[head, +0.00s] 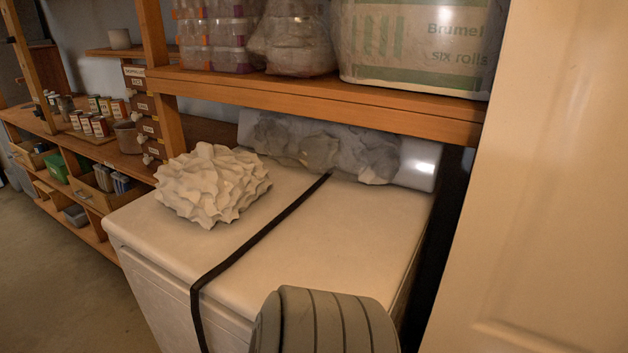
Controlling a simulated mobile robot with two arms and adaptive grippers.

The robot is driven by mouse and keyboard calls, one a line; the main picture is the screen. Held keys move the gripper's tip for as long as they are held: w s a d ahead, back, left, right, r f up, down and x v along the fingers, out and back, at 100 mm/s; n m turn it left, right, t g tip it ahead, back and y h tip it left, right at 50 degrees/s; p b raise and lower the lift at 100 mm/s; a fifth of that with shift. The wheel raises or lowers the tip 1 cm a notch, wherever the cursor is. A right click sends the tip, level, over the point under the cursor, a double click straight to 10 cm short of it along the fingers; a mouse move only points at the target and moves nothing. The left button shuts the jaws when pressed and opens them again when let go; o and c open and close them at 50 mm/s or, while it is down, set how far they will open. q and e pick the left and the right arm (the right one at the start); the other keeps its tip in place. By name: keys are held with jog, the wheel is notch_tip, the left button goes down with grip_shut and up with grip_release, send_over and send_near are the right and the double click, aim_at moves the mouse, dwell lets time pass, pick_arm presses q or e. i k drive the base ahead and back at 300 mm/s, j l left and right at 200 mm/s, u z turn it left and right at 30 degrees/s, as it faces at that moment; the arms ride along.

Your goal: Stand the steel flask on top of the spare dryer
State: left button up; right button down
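The spare dryer appears to be the white box-shaped appliance (330,240) in the middle of the head view. A dark strap (262,238) runs across its top and down its front. A pale crumpled object (212,186) lies on the top's back left. The top right of the strap is bare. I see no steel flask that I can make out. Neither of my grippers shows.
A wooden shelf (320,98) overhangs the appliance's back, above its plastic-covered rear panel (340,153). A cream door or panel (540,200) stands at right. A grey ribbed rounded form (325,322), unidentified, covers part of the front. Shelving with small containers stands left.

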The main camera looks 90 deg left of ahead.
aim_at(272, 266)
jog(key=k+l+u, duration=0.2)
jog(key=k, duration=0.5)
jog(key=j+u, duration=0.1)
jog(key=u, duration=2.3)
